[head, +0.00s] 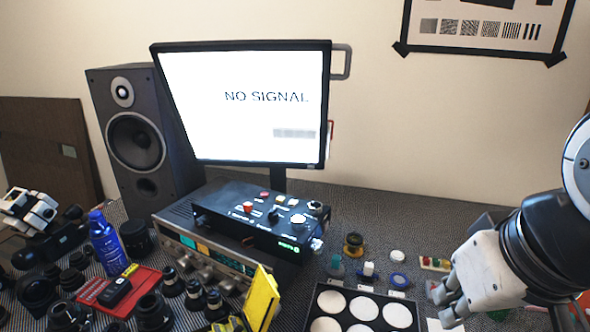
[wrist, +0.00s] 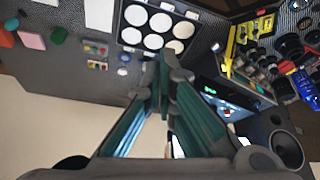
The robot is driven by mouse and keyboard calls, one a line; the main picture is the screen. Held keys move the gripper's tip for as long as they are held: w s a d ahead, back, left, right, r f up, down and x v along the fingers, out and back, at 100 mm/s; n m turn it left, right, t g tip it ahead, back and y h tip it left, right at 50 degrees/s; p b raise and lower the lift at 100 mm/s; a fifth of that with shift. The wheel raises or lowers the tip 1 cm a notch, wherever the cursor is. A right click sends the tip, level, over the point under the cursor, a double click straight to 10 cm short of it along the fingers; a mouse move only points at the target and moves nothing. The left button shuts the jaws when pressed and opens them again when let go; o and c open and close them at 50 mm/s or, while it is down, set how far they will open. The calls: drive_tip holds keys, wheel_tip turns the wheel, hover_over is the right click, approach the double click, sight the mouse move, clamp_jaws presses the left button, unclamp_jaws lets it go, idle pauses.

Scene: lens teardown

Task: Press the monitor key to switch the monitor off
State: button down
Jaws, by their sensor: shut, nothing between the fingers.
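The monitor (head: 205,110) is lit and reads "NO SIGNAL" on a white screen. Below its stand, a black control box (head: 228,222) lies on a silver-fronted unit and carries several small coloured keys and knobs. Its labels are too small for me to tell which key is the monitor key. The box also shows in the wrist view (wrist: 212,92), partly behind my gripper. My gripper (head: 445,312) is shut and empty, well to the right of the box, above the table near the tray of white discs. Its fingertips meet in the wrist view (wrist: 164,58).
A black tray of white discs (head: 315,305) stands at the front. Small caps and a jar (head: 353,245) lie between box and gripper.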

drive_tip(key=shift+w+a, duration=0.1)
drive_tip(key=shift+w, duration=0.05)
